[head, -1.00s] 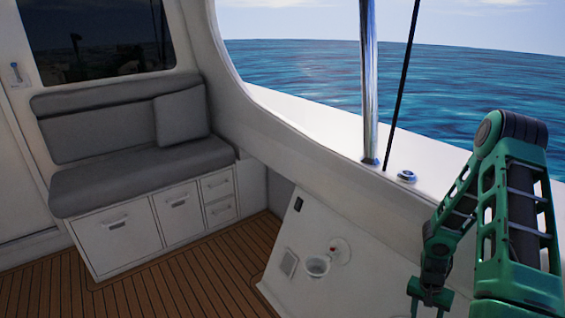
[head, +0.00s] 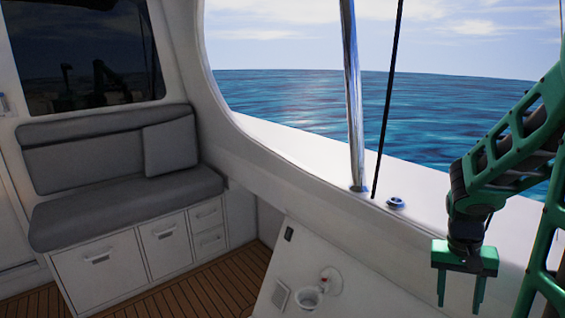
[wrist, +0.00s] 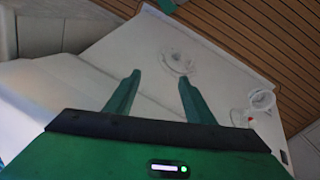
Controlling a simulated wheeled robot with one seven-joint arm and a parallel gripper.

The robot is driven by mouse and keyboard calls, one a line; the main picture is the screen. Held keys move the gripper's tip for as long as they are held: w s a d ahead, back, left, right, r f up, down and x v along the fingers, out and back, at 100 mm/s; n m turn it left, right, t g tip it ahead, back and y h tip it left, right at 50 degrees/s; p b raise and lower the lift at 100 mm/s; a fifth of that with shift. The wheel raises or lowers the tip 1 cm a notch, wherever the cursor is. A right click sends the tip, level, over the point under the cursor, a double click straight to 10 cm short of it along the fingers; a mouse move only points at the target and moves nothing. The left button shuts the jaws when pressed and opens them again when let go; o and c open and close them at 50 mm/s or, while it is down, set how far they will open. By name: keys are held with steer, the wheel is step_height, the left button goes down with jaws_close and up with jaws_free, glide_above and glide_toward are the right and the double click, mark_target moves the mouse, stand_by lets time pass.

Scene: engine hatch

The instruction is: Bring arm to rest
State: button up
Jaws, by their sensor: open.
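My gripper (head: 459,284) hangs at the right of the head view, fingers pointing down, open and empty. My green arm (head: 510,150) bends above it at the right edge of the view. In the wrist view my gripper (wrist: 152,92) shows two green fingers spread apart with nothing between them. The fingers look apart from the panel.
A grey cushioned bench (head: 125,200) with drawers stands at the left. The white side ledge (head: 320,160) carries a metal pole (head: 353,100) and a dark line (head: 388,95) left of my arm. A white cup-shaped fitting (head: 306,298) sits on the panel. The wooden floor (head: 215,292) is clear.

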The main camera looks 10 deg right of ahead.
steer(key=s+a+r+n+t+y, duration=0.1)
steer(key=s+a+r+y, duration=0.1)
steer(key=s+a+r, duration=0.6)
steer(key=s+r, duration=0.1)
steer(key=s, duration=0.2)
steer(key=shift+s+a+n, duration=0.3)
steer(key=shift+s, duration=0.1)
steer(key=shift+r, duration=0.1)
